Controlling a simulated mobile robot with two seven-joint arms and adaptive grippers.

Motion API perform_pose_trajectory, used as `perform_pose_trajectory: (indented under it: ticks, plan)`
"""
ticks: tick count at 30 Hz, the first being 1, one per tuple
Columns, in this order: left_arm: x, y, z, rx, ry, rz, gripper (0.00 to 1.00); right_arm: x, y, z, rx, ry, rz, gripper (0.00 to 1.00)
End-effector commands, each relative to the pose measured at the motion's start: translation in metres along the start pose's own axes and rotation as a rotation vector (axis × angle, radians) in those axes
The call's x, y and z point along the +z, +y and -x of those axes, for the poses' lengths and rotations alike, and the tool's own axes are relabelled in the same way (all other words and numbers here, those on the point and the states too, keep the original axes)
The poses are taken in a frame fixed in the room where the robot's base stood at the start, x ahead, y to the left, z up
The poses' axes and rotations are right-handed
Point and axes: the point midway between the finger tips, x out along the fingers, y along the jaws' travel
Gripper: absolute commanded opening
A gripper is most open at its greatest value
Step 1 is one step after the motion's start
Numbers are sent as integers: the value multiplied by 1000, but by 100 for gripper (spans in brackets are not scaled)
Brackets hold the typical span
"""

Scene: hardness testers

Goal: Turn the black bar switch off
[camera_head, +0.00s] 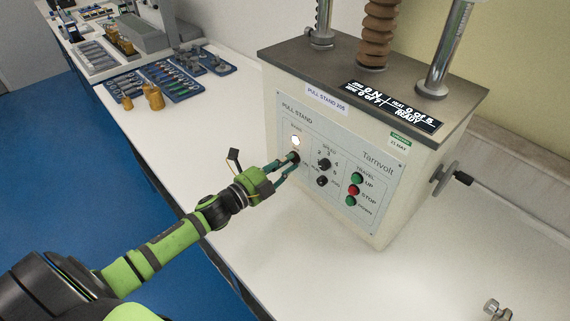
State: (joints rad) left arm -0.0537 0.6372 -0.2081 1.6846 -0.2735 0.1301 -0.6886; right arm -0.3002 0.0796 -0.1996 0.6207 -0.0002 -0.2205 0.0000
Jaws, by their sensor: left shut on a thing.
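The pull-stand machine (320,120) stands on the white bench, with a front panel of controls facing me. My left gripper (288,163) reaches in from the left to the panel. Its fingers are shut on the black bar switch (294,157), just below a lit white lamp (296,140). The fingers hide most of the switch, so its angle cannot be told. My right gripper is not in view.
Right of the switch are a black speed knob (324,164), a smaller black knob (322,181) and green, red and green travel buttons (354,190). A hand crank (452,178) sticks out at the right. Blue tool trays (170,78) lie farther back.

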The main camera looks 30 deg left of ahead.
Motion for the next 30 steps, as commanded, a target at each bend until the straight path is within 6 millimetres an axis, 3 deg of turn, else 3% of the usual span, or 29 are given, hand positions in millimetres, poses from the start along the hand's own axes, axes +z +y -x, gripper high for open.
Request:
perform_pose_trajectory:
  ticks: [11, 30]
  plan:
    - [0, -2, 0, 1, -1, 152, 0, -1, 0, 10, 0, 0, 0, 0]
    - [-2, -3, 0, 1, -3, 744, 0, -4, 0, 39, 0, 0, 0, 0]
